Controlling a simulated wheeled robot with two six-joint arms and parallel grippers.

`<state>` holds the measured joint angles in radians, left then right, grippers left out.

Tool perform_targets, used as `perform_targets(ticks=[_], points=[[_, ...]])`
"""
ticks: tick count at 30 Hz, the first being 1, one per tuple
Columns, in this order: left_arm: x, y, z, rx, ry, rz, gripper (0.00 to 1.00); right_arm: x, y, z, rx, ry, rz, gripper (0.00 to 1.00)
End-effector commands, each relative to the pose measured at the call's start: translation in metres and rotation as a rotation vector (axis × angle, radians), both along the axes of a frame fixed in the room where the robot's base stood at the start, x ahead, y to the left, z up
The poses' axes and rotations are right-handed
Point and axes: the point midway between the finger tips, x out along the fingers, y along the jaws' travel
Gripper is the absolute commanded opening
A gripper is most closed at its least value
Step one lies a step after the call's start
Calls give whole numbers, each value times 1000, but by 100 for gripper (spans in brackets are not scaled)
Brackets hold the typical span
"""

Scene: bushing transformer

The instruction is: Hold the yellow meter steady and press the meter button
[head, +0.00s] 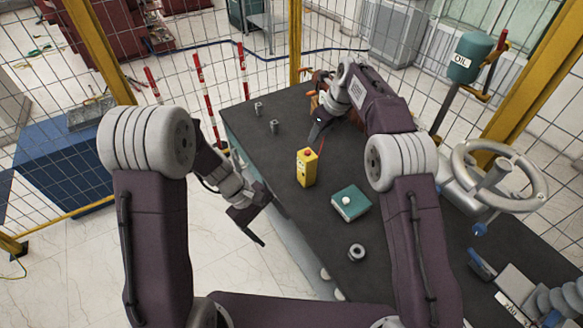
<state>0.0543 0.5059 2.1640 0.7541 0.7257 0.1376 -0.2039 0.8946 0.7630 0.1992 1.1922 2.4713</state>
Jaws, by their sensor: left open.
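The yellow meter (306,170) stands upright on the dark table top, near its left edge. It has a reddish patch on top; I cannot make out the button for certain. My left gripper (262,222) is open and empty, to the left of and nearer than the meter, by the table's left edge and apart from the meter. My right gripper (315,133) is behind the meter, pointing down toward the table. Its fingers are dark and small, so I cannot tell whether they are open or shut. A thin red line shows between it and the meter.
A teal box (351,203) with a white knob sits right of the meter on the table (300,222). A metal nut (356,251) lies nearer. Two small metal parts (274,126) stand at the far left. A handwheel (499,176) and green oil container (470,57) are at right.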

Motion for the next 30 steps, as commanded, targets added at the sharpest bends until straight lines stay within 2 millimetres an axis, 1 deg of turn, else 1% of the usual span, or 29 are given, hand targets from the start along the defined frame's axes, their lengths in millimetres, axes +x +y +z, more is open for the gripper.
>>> perform_targets(ticks=[1, 2, 3, 5, 6, 8, 9, 12, 15, 16, 18, 22, 25, 30], points=[[21, -14, -10, -87, 59, 130, 80, 0, 0, 0, 0, 0, 0, 36], [35, -23, -14, -148, 92, 217, 80, 0, 0, 0, 0, 0, 0, 36], [56, -33, -19, -231, 132, 330, 80, 0, 0, 0, 0, 0, 0, 36], [90, -44, -26, -356, 185, 493, 80, 0, 0, 0, 0, 0, 0, 36], [112, -49, -31, -439, 214, 596, 80, 0, 0, 0, 0, 0, 0, 36], [144, -50, -38, -554, 246, 734, 80, 0, 0, 0, 0, 0, 0, 36], [163, -48, -42, -625, 261, 814, 80, 0, 0, 0, 0, 0, 0, 36], [199, -38, -50, -769, 281, 972, 80, 0, 0, 0, 0, 0, 0, 36], [221, -28, -55, -858, 286, 1065, 80, 0, 0, 0, 0, 0, 0, 36], [224, -26, -56, -875, 286, 1082, 80, 0, 0, 0, 0, 0, 0, 36], [229, -23, -57, -899, 285, 1104, 80, 0, 0, 0, 0, 0, 0, 36], [232, -24, -58, -906, 285, 1111, 80, 0, 0, 0, 0, 0, 0, 36], [237, -32, -61, -902, 285, 1108, 80, 0, 0, 0, 0, 0, 0, 36], [256, -60, -72, -901, 285, 1106, 80, 0, 0, 0, 0, 0, 0, 36]])
